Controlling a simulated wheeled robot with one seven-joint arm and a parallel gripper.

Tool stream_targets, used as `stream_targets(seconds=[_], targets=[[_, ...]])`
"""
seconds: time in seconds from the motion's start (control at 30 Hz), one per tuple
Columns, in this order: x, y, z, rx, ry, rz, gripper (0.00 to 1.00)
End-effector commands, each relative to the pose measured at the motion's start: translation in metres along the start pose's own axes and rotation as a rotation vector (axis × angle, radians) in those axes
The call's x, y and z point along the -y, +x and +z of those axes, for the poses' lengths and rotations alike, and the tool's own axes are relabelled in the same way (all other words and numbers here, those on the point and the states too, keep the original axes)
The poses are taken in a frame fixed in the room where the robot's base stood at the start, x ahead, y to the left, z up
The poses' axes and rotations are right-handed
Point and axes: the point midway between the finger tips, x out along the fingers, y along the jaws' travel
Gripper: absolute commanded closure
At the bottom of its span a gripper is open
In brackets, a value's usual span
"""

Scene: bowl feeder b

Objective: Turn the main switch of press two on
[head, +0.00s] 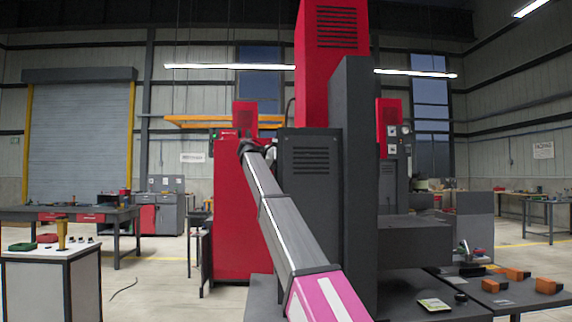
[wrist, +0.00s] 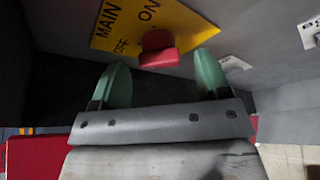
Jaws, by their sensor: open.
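In the wrist view the main switch is a red handle (wrist: 158,52) on a yellow plate (wrist: 180,22) marked MAIN, ON and OFF, fixed to a grey panel. I cannot tell for sure which mark the handle points to. My gripper (wrist: 160,73) is open, with one green fingertip to the left of the handle and one to the right. The handle sits between and slightly beyond the tips, and no contact shows. In the head view my arm reaches to the red and dark grey press (head: 240,220); the switch is hidden there.
White plates (wrist: 234,64) with dark fittings sit on the panel to the right of the switch. In the head view a dark table (head: 400,295) with orange blocks (head: 546,284) stands front right, and a white cabinet (head: 50,285) front left. Open floor lies at the left.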

Motion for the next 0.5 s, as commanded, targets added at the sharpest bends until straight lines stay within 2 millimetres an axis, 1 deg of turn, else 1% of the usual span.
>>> stream_targets(seconds=[0.03,0.13,0.43,0.47,0.5], targets=[[0.0003,0.0045,0.0002,0.000,0.000,0.000,0.30],[0.0001,0.0096,0.0002,0.000,0.000,0.000,0.30],[-0.0002,0.0112,0.0003,0.000,0.000,0.001,0.30],[-0.0002,0.0112,0.0003,0.000,0.000,0.000,0.37],[-0.0002,0.0112,0.0003,0.000,0.000,0.000,0.50]])
